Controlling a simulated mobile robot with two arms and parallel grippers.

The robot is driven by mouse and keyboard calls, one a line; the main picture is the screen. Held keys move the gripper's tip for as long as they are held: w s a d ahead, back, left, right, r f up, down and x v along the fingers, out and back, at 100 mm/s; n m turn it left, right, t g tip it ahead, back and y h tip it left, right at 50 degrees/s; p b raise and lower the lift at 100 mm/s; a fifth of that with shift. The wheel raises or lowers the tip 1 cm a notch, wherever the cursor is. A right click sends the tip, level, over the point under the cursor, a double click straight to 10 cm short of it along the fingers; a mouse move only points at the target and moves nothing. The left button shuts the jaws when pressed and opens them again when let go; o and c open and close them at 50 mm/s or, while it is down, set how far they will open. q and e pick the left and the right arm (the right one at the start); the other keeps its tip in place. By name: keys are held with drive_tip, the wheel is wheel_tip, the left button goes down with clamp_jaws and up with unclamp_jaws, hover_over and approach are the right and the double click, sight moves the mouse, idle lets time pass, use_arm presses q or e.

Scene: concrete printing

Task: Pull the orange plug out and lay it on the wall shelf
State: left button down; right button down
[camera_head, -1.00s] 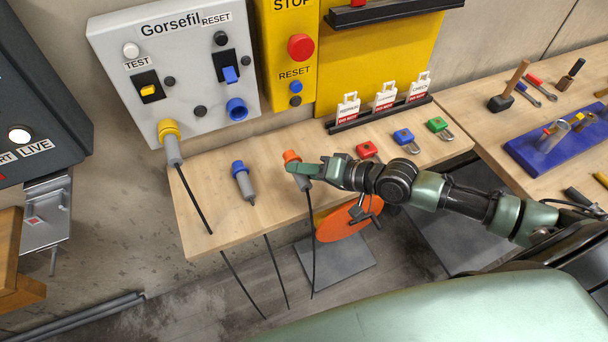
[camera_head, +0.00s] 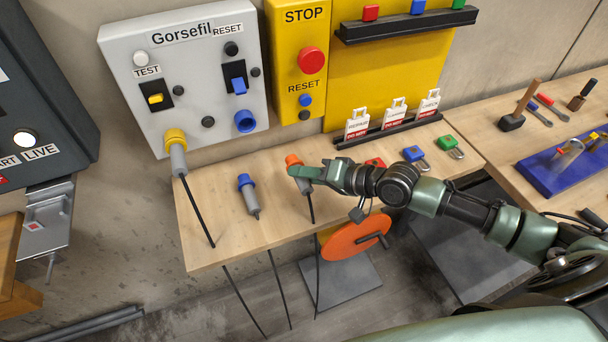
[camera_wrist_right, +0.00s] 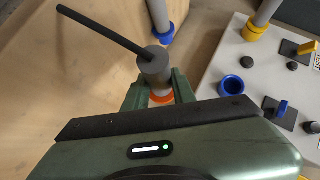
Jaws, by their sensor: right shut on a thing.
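My right gripper (camera_head: 300,174) is shut on the orange plug (camera_head: 293,160), with its orange collar and grey body. In the right wrist view the gripper (camera_wrist_right: 158,92) closes around the plug near the orange collar (camera_wrist_right: 161,99), and the grey body (camera_wrist_right: 155,66) and black cable stick out beyond the fingers. The plug is over the wooden wall shelf (camera_head: 215,235), right of the blue plug (camera_head: 248,195). I cannot tell whether it touches the wood. The yellow plug (camera_head: 178,158) sits in the grey box (camera_head: 190,50). My left gripper is not in view.
The blue socket (camera_head: 245,121) on the box is empty. Red, blue (camera_head: 414,154) and green padlocks lie on the shelf to the right, the red one partly behind my arm. An orange disc (camera_head: 350,238) stands below. Bare wood lies around the blue plug.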

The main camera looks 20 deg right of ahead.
sight(308, 201)
drive_tip(key=shift+f+b, duration=2.35)
drive_tip(key=shift+f, duration=0.6)
drive_tip(key=c, duration=1.1)
unclamp_jaws()
drive_tip(key=shift+s, duration=0.1)
drive_tip(key=shift+s+f, duration=0.1)
drive_tip(key=shift+f, duration=0.1)
drive_tip(key=shift+s+d, duration=0.1)
drive_tip(key=shift+d, duration=0.05)
drive_tip(key=shift+s+d+r, duration=0.1)
drive_tip(key=shift+s+d, duration=0.15)
drive_tip(key=shift+d, duration=0.05)
drive_tip(key=b+v, duration=0.1)
drive_tip(key=v, duration=0.4)
drive_tip(key=shift+s+d+r, duration=0.1)
drive_tip(key=shift+s+r, duration=0.05)
drive_tip(key=shift+r, duration=0.15)
drive_tip(key=shift+s+d+r, duration=0.15)
drive_tip(key=shift+s+r, duration=0.15)
drive_tip(key=shift+r, duration=0.25)
